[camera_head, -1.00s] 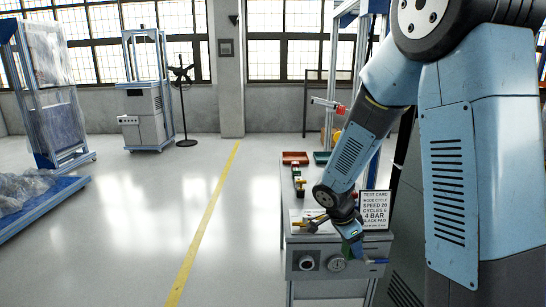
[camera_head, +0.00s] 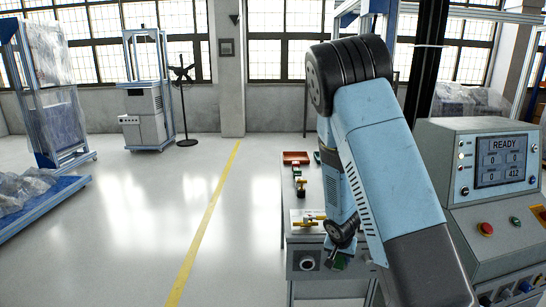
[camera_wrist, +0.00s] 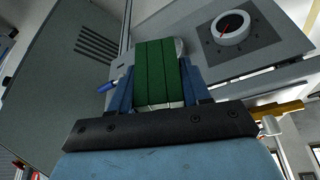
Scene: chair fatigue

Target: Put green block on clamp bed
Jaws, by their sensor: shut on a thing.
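My gripper (camera_wrist: 157,90) is shut on the green block (camera_wrist: 155,72), which sits between its two blue fingers in the wrist view. In the head view my gripper (camera_head: 338,258) is low at the bench's front edge, and only a small piece of green shows there. A brass-coloured clamp (camera_head: 308,221) stands on a pale plate on top of the bench, left of my gripper. I take this plate as the clamp bed (camera_head: 296,216); my arm hides its right side. The block is apart from it.
The bench front carries a round knob (camera_head: 307,263). A dial (camera_wrist: 230,28) shows in the wrist view. A red tray (camera_head: 295,157) and several small coloured pieces (camera_head: 300,186) lie farther back. A control panel (camera_head: 505,160) reading READY stands at right. Open floor lies left.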

